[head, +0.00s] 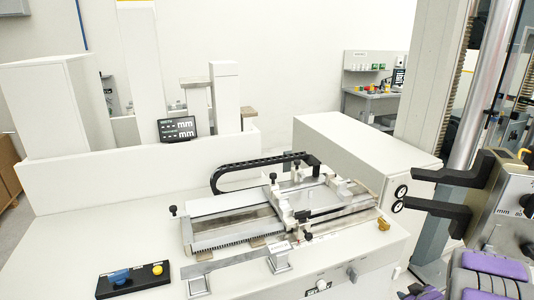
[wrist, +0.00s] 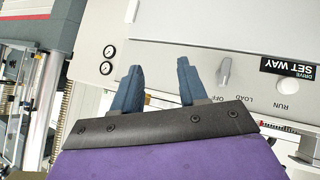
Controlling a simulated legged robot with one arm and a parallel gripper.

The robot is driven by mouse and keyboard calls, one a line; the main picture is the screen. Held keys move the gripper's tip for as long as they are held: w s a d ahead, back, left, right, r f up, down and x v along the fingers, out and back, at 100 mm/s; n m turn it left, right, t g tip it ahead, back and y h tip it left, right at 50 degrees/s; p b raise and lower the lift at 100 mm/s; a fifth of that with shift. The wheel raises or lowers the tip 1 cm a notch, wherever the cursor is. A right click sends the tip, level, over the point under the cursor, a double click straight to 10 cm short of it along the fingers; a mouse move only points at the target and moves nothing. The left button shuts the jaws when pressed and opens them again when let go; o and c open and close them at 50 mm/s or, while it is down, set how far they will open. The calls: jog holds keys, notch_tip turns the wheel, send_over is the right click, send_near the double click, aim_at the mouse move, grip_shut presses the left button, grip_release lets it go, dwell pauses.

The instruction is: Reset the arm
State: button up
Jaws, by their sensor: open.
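My gripper (head: 412,188) is at the right of the head view, its two dark fingers pointing left and apart. In the wrist view my gripper (wrist: 159,66) shows two blue-grey fingers with a clear gap between them. Nothing is between the fingers. The purple part of my arm (head: 490,268) shows at the lower right of the head view. The fingers appear in front of the white machine's side with its two round gauges (head: 399,198). The distance to the machine cannot be told.
A white bench machine (head: 100,250) carries a metal slide stage (head: 235,222) and a black cable chain (head: 255,165). A tall column machine (head: 468,115) stands at right.

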jog(key=s+a+r+m+g+h, duration=0.2)
jog(key=s+a+r+g, duration=0.1)
jog(key=s+a+r, duration=0.4)
jog(key=s+a+r+m+g+h, duration=0.1)
jog(key=s+a+r+m+g, duration=0.15)
jog(key=s+r, duration=0.45)
jog(key=s+a+r+g+y, duration=0.2)
jog(key=s+a+r+g, duration=0.1)
jog(key=s+a, duration=0.8)
jog(key=s+a+r+g+y, duration=0.2)
jog(key=s+a+r+g, duration=0.1)
jog(key=s+a, duration=0.8)
jog(key=shift+s+a+r, duration=0.25)
jog(key=shift+s+r, duration=0.25)
jog(key=shift+s, duration=0.75)
jog(key=shift+n, duration=0.25)
